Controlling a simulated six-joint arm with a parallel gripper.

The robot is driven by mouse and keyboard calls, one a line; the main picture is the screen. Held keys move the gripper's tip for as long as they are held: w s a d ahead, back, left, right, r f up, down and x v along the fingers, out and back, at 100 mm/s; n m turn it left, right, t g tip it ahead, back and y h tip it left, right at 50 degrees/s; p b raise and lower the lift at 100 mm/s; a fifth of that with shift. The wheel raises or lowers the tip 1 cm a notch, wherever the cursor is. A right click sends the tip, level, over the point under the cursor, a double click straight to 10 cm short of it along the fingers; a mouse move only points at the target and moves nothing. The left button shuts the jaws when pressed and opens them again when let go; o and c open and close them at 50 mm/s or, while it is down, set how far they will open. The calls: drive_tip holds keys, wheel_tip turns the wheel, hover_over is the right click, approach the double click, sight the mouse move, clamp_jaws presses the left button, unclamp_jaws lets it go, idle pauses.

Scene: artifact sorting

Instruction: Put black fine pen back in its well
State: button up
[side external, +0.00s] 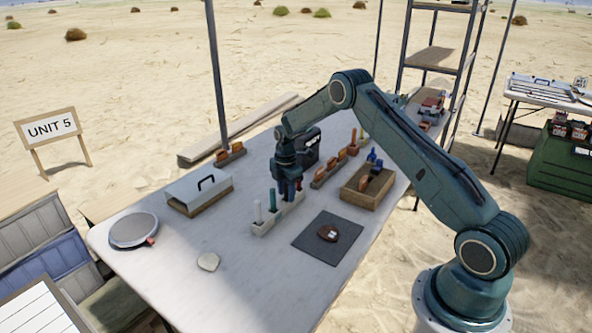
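A pale pen rack (264,230) stands near the middle of the table. A white pen (258,211) stands upright at its near left end, and a teal pen (273,199) stands upright beside it. My gripper (288,193) points straight down over the far right part of the rack, close to its top. A small reddish upright piece (299,186) shows just right of the fingers. The fingers are dark and small here. I cannot make out a black pen apart from them, nor whether they hold one.
A dark mat (308,248) with a brown piece (328,233) lies in front of the rack. A wooden box (352,196) is at right, and a lidded case (200,191) at left. A pale stone (208,262) and a round sieve (134,231) lie on the front left of the table.

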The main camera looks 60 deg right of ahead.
wheel_tip(320, 180, up, 12)
drive_tip(key=shift+f, duration=0.1)
idle(0.5)
idle(0.5)
drive_tip(key=shift+a+r, duration=0.1)
drive_tip(key=shift+r, duration=0.1)
drive_tip(key=s+a+r+m+t, duration=0.1)
drive_tip(key=s+a+r+m, duration=0.1)
drive_tip(key=s+a+r, duration=0.4)
drive_tip(key=s+a+r+m+t, duration=0.1)
drive_tip(key=s+a+r+m, duration=0.15)
drive_tip(key=r, duration=0.55)
drive_tip(key=s+a+r+m+t, duration=0.1)
drive_tip(key=s+a+r+m, duration=0.25)
drive_tip(key=s+r, duration=0.2)
drive_tip(key=s+a+m+t, duration=0.1)
drive_tip(key=s+a+m, duration=0.2)
drive_tip(key=s, duration=0.8)
drive_tip(key=s+a+r+m+t, duration=0.1)
drive_tip(key=s+a+m, duration=0.3)
drive_tip(key=s, duration=0.7)
drive_tip(key=shift+s+a+t, duration=0.3)
drive_tip(key=shift+s+a, duration=0.05)
drive_tip(key=shift+a, duration=0.5)
